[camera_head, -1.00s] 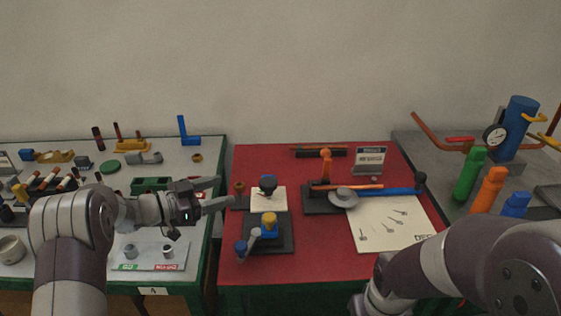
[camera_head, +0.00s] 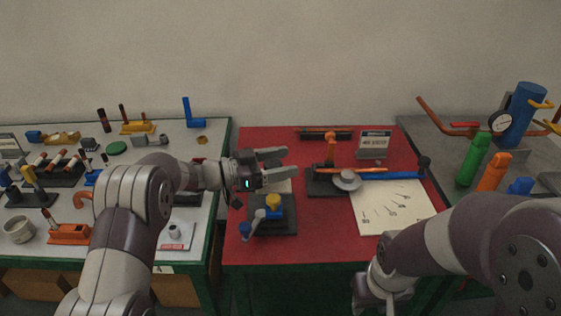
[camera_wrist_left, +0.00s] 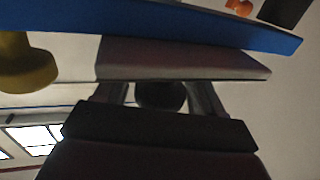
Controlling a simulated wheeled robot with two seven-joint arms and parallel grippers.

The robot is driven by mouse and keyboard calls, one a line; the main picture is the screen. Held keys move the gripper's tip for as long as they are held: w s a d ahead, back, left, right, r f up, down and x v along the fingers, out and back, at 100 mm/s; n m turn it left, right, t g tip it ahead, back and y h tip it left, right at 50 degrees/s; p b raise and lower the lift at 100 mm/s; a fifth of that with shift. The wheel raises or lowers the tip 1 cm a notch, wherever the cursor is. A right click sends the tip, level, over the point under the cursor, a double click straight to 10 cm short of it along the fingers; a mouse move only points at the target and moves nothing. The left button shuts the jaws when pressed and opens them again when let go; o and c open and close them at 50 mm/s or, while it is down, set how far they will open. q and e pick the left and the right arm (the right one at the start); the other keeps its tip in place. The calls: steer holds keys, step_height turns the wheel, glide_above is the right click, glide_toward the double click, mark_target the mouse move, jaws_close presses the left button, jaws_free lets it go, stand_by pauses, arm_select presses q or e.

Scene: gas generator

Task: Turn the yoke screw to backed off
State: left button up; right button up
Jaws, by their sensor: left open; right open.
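A black block (camera_head: 285,228) on the red table carries a yellow knob (camera_head: 273,202), a grey lever (camera_head: 258,215) and a blue end piece (camera_head: 246,229). I cannot tell for sure which part is the yoke screw. My left gripper (camera_head: 284,162) is open and empty, above and behind this block, its fingers pointing right. In the left wrist view a blue bar (camera_wrist_left: 220,27) and a yellow rounded shape (camera_wrist_left: 27,65) are close by. My right arm shows at lower right, its fingers out of sight.
An orange-handled tool and a blue bar (camera_head: 400,175) lie behind a white sheet (camera_head: 395,212) at right. A small sign (camera_head: 374,145) stands at the back. Green (camera_head: 473,160) and orange (camera_head: 493,172) cylinders stand on the right bench. The left table is crowded.

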arm_select(q)
steer(key=c, duration=0.9)
steer(key=shift+r+n+t+y+p, duration=0.2)
steer(key=shift+n+t+y+p, duration=0.15)
steer(key=shift+n+t, duration=0.7)
steer(key=shift+c, duration=0.5)
steer(key=n+t+y, duration=0.1)
steer(key=t, duration=0.2)
steer(key=shift+w+a+f+n+y+b, duration=0.1)
steer(key=shift+w+f+n+y+b, duration=0.05)
steer(key=shift+w+n+y+b, duration=0.15)
steer(key=shift+a+n+t+y, duration=0.1)
steer(key=shift+n+t+y, duration=0.35)
steer(key=shift+t, duration=0.2)
steer(key=o, duration=1)
